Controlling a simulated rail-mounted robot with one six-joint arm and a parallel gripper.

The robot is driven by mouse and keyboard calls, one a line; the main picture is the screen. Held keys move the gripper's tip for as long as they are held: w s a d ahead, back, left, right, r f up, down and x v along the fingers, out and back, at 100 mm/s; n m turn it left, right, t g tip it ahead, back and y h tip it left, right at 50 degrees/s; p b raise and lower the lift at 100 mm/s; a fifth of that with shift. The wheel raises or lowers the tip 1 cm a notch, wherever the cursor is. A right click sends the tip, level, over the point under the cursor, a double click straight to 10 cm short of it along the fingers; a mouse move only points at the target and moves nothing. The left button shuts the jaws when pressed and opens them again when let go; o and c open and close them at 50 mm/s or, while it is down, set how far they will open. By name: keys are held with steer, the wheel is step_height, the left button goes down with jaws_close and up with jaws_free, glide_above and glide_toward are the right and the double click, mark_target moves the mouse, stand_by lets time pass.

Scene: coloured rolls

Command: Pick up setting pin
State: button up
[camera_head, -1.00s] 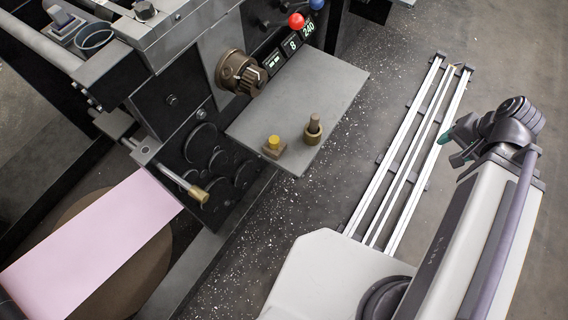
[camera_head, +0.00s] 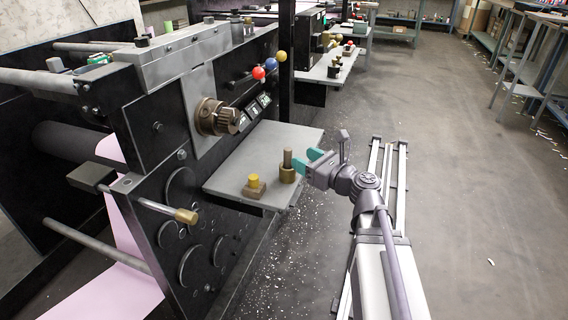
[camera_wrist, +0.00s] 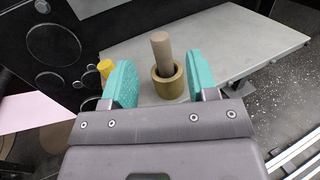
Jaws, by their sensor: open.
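The setting pin appears to be the brown upright pin (camera_head: 287,158) standing in a round brass holder (camera_head: 287,174) on the grey shelf (camera_head: 235,160) of the machine. My gripper (camera_head: 310,161) is open, with teal finger pads, just to the right of the pin in the head view. In the wrist view my gripper (camera_wrist: 161,78) has the pin (camera_wrist: 161,48) and holder (camera_wrist: 169,85) showing in the gap between its fingers, apart from both pads. The pin's lower end is hidden inside the holder.
A yellow-topped block (camera_head: 254,185) stands left of the holder, and also shows beside the left finger in the wrist view (camera_wrist: 105,68). A brown knob (camera_head: 216,117) and red ball (camera_head: 258,73) project above the shelf. The shelf's back part is clear.

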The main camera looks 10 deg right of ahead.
mark_target(291, 152)
steer(key=x, duration=0.8)
steer(key=shift+w+a, duration=0.15)
jaws_close()
